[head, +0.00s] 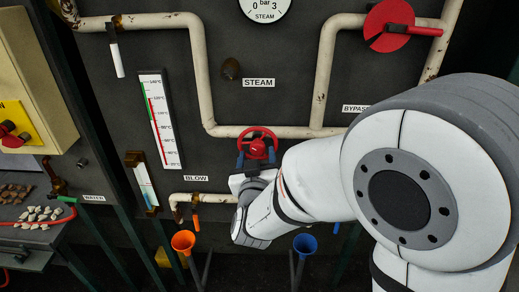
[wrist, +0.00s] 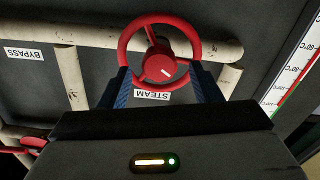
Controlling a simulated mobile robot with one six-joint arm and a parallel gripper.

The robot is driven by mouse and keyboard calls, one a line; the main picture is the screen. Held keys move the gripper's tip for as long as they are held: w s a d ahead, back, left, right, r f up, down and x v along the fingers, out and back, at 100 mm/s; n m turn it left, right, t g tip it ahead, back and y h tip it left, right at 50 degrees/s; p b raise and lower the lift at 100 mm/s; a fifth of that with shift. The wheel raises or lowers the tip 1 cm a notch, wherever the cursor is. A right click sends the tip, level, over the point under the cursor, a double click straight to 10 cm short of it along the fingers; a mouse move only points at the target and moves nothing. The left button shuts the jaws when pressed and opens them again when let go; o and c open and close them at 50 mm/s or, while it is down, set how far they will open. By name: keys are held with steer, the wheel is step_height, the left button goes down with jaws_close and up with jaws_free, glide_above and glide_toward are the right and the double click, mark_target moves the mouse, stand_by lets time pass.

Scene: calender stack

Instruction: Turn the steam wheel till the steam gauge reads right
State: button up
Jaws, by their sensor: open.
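The red steam wheel (head: 257,144) sits on the pale pipe, below the STEAM label (head: 258,83) in the head view. In the wrist view, which is upside down, the wheel (wrist: 160,52) shows a white mark by its hub. My gripper (wrist: 160,72) is open, with one blue finger on each side of the wheel's near rim. I cannot tell whether the fingers touch it. In the head view my gripper (head: 256,165) is at the wheel, partly hidden by my arm. The steam gauge (head: 265,10) is cut off at the top edge; its needle is not visible.
A bench with small stones (head: 38,215) is at the lower left.

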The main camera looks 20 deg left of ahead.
steer(key=shift+w+a, duration=0.1)
steer(key=shift+w, duration=0.5)
steer(key=c, duration=1)
steer(key=m+b, duration=0.1)
steer(key=b, duration=0.1)
steer(key=shift+f+b, duration=0.25)
steer(key=shift+b, duration=0.15)
steer(key=shift+m+b, duration=0.7)
steer(key=shift+b, duration=0.5)
steer(key=shift+m+b, duration=0.7)
steer(key=shift+b, duration=0.45)
steer(key=shift+r+m+b, duration=0.25)
steer(key=shift+m+b, duration=0.25)
steer(key=shift+m, duration=0.1)
